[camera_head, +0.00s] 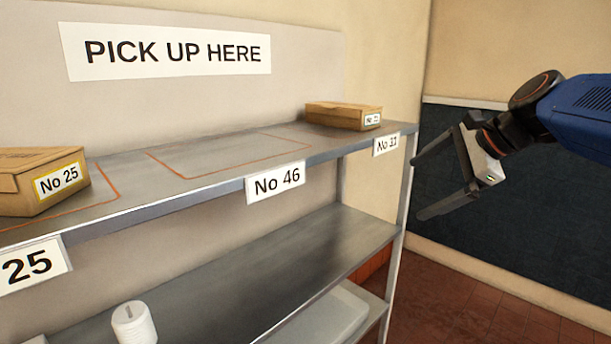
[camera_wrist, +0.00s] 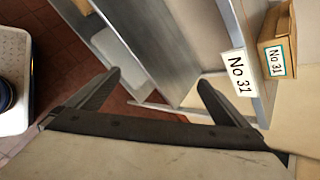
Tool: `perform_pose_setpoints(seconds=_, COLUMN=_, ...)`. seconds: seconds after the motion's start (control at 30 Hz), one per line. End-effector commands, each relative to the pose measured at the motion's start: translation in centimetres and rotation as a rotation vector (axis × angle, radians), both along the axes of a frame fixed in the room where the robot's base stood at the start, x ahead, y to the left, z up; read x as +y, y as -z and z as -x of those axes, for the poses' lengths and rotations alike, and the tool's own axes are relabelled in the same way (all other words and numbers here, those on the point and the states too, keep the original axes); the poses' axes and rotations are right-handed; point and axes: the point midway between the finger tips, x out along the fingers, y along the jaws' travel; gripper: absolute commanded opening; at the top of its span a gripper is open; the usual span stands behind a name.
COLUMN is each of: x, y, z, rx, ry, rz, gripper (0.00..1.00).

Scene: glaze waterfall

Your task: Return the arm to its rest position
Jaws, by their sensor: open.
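My gripper (camera_head: 432,184) is at the right in the head view, raised beside the right end of the shelf. Its two fingers are spread apart with nothing between them. In the wrist view the open fingers (camera_wrist: 160,95) point toward the shelf's end and the floor. My blue arm reaches in from the right edge of the head view. The fingers look clear of the shelf, though the exact gap is hard to tell.
The metal shelf (camera_head: 225,155) holds a No 25 box (camera_head: 30,180) at left and a No 31 box (camera_head: 343,115) at right. The outlined No 46 spot between them is empty. A white cylinder (camera_head: 134,324) stands lower. Red tiled floor (camera_head: 470,300) is open at right.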

Motion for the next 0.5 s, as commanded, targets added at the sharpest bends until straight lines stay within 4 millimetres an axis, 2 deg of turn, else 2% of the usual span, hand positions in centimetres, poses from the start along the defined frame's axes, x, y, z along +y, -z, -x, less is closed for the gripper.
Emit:
perform_pose_setpoints(seconds=0.03, x=0.6, y=2.0, z=2.2, rx=-0.022, ry=-0.074, rz=0.09, gripper=1.0)
perform_pose_setpoints(seconds=0.2, x=0.7, y=8.8, z=8.7, rx=-0.099, ry=-0.367, rz=0.42, gripper=1.0)
perform_pose_setpoints(seconds=0.4, x=-0.5, y=16.4, z=15.8, rx=-0.18, ry=-0.761, rz=0.782, gripper=1.0)
perform_pose_setpoints(seconds=0.5, x=-1.5, y=19.6, z=18.7, rx=-0.21, ry=-0.95, rz=0.931, gripper=1.0)
